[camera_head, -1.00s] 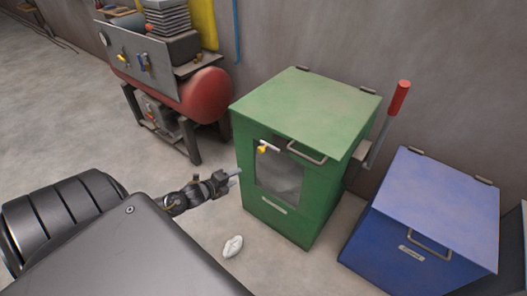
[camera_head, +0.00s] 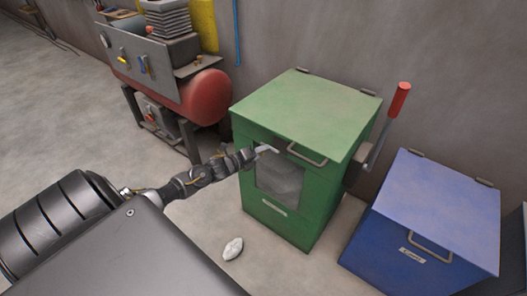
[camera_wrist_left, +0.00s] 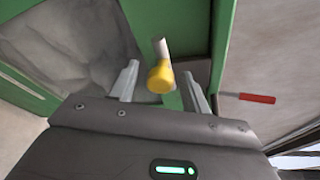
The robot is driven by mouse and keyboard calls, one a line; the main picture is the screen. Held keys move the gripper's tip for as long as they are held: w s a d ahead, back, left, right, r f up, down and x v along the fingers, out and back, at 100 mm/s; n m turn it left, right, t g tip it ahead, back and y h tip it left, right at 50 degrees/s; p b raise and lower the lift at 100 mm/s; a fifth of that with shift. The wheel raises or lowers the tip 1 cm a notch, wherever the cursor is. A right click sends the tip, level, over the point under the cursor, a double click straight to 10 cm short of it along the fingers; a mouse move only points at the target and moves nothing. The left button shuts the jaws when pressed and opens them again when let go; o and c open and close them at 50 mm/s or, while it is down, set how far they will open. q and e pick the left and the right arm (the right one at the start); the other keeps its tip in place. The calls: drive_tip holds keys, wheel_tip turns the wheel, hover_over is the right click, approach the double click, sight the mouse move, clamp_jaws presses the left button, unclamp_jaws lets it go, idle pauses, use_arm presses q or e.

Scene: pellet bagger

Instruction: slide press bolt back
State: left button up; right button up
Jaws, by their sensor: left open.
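The green press box (camera_head: 308,118) stands against the wall with its lid down and a window in its front. The bolt (camera_wrist_left: 160,76), a yellow knob with a pale rod, shows on the press front in the left wrist view. My left gripper (camera_wrist_left: 162,82) is open, with one finger on each side of the yellow knob; I cannot tell whether either finger touches it. In the head view my left gripper (camera_head: 254,155) is at the upper left of the window and hides the yellow knob. My right gripper is not in view.
A red-handled lever (camera_head: 398,100) rises at the press's right side. A blue bin (camera_head: 440,200) stands to the right. A red tank unit (camera_head: 205,97) is at the back left. A small white lump (camera_head: 233,248) lies on the floor before the press.

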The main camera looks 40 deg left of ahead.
use_arm(q)
drive_tip(key=shift+x, duration=0.95)
drive_tip(key=c, duration=0.7)
drive_tip(key=shift+s+f, duration=0.1)
drive_tip(key=shift+f, duration=0.1)
clamp_jaws()
